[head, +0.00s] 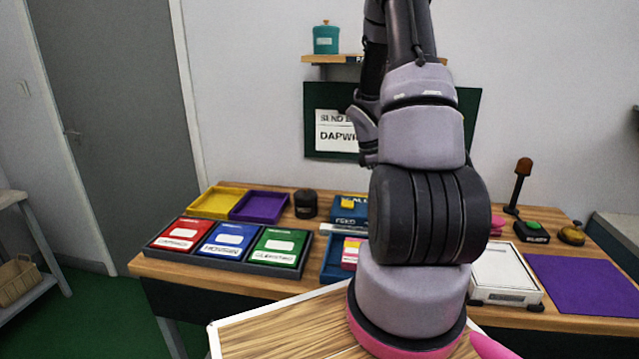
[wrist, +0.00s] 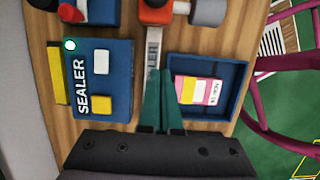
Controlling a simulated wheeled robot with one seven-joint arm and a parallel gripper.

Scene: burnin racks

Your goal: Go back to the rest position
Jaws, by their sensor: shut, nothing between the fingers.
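My gripper (wrist: 160,78) shows in the wrist view, with its two green fingers shut and nothing between them. It points down over the table, beside a grey metal bar (wrist: 153,55). A blue box labelled SEALER (wrist: 122,75) is to its left, and a blue tray (wrist: 240,90) with a pink, yellow and white packet (wrist: 197,90) is to its right. I cannot tell whether the fingers touch anything. In the head view my arm stands tall in the middle and hides part of the table; the fingers cannot be made out there.
A dark lamp post (head: 518,185) stands at the right. A shelf (head: 330,59) is above.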

